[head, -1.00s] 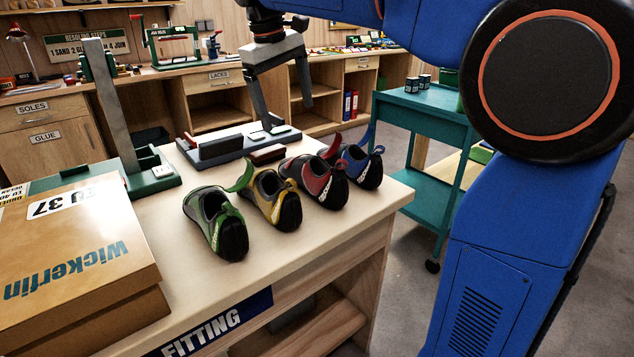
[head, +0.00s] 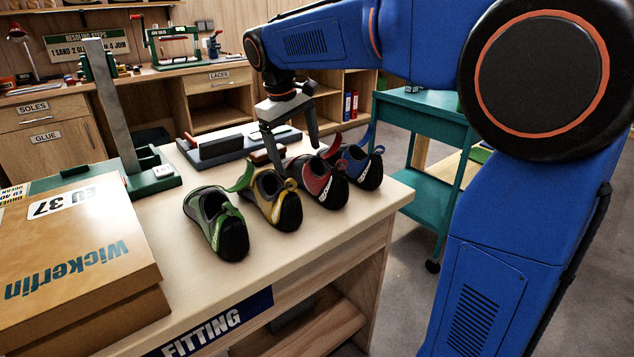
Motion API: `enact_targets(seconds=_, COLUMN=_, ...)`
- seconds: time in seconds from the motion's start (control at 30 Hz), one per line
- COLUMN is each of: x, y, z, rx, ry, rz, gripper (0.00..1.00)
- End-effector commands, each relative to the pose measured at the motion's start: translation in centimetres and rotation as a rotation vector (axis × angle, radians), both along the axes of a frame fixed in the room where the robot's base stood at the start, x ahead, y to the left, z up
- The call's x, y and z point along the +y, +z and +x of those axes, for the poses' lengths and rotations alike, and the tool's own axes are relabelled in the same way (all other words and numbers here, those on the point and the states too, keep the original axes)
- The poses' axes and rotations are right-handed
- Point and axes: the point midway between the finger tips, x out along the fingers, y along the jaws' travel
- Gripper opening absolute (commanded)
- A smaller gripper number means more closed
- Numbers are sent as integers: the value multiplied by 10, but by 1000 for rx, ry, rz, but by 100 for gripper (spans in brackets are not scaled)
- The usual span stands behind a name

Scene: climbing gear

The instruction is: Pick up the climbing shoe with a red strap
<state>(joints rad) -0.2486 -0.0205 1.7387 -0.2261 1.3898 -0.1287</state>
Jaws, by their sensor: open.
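The red and grey climbing shoe (head: 318,181) stands on the fitting bench, third from the left in a row of shoes. The left finger shows between the yellow shoe and the red shoe. The right finger is partly behind the red shoe. I cannot tell whether either finger touches a shoe.
A yellow shoe (head: 272,199) and a green shoe (head: 216,222) stand to the left, and a blue shoe (head: 360,167) is close on the right. A dark-based tool (head: 222,147) lies behind. A cardboard box (head: 75,250) fills the left. The bench front (head: 275,275) is clear.

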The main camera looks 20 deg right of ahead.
Motion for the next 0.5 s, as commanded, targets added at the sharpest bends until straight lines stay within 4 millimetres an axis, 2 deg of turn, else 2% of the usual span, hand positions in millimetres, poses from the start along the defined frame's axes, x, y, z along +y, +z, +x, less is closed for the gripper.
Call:
enact_targets(seconds=0.3, x=-8, y=-38, z=9, rx=2, ry=1, rz=0, gripper=88)
enact_targets(seconds=0.5, x=-10, y=-49, z=10, rx=1, ry=0, rz=0, gripper=88)
